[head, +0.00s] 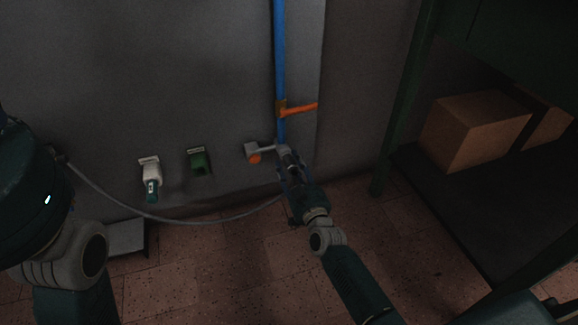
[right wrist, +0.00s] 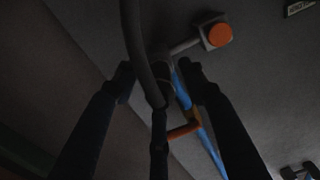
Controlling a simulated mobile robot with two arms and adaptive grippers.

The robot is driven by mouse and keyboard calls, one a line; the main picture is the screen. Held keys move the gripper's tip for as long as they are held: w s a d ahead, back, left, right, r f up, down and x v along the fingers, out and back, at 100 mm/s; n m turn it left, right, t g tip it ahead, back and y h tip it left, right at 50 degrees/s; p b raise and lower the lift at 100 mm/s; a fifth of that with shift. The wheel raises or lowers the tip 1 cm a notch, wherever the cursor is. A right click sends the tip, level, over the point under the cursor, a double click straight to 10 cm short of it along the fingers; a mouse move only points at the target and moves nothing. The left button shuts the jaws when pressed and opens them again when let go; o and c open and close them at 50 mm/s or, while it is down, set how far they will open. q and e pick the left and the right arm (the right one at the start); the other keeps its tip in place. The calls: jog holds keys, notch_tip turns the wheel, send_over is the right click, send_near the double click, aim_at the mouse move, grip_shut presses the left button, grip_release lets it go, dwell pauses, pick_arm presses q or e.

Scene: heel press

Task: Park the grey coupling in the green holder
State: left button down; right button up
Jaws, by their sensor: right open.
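My right gripper (head: 288,160) is open at the foot of the blue pipe, just right of the orange-capped fitting. In the right wrist view its two fingers (right wrist: 157,82) stand apart on either side of the dark grey coupling (right wrist: 162,88) and hose end. I cannot tell whether the coupling is still joined to the pipe's outlet. The green holder (head: 199,162) is on the wall left of the gripper and looks empty. My left arm is at the left edge; its fingers are out of view.
A white holder (head: 150,170) with a teal piece hangs left of the green one. A grey hose (head: 200,221) sags across below both. The blue pipe (head: 279,70) has an orange lever (head: 300,109). A shelf with cardboard boxes (head: 475,128) stands at the right.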

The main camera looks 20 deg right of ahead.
jog(key=shift+w, duration=0.65)
dwell(0.3)
dwell(0.8)
grip_shut()
